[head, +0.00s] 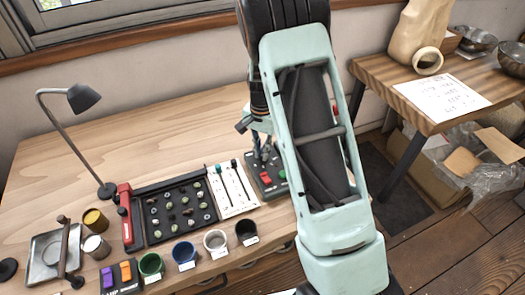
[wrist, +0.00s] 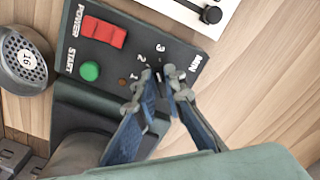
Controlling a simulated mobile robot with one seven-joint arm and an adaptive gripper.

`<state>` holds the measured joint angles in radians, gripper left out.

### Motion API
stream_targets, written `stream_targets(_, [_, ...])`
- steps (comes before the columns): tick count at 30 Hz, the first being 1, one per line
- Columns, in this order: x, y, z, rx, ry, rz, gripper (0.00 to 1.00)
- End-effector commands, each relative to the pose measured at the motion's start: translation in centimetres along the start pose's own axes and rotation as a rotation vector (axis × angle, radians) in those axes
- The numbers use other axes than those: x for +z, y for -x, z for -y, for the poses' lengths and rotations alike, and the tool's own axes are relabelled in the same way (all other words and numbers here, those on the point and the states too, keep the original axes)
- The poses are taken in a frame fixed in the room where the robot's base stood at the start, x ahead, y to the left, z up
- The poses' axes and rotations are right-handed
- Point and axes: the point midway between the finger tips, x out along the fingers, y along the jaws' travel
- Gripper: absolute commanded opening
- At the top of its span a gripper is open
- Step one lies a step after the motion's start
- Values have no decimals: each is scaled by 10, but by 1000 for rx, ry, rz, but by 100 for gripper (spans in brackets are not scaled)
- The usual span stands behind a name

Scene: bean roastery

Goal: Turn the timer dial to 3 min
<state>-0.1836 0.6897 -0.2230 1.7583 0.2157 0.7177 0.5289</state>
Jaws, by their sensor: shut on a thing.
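The timer is a dark box (wrist: 130,50) with a red POWER switch (wrist: 104,31), a green START button (wrist: 90,71) and the marks 1, 2, 3 MIN. In the head view the timer (head: 265,187) stands on the table, partly behind my arm. My gripper (wrist: 160,82) is over the dial area beside the numbers, its two fingers nearly together. It is shut on the dial, which is mostly hidden between the fingertips, so I cannot read where it points. My gripper also shows small in the head view (head: 262,158).
A white slider panel (head: 229,205) and a black bean tray (head: 154,230) lie left of the timer. Cups, a purple and orange button box and a lamp (head: 84,97) stand further left. A round perforated metal thing (wrist: 25,62) sits by the timer. The table behind is clear.

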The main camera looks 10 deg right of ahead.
Motion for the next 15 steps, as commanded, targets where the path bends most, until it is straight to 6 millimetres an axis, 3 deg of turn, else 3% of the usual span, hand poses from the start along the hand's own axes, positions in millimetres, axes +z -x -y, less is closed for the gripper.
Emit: stream_targets(15, [-1,1,2,-1,-179,-1,0])
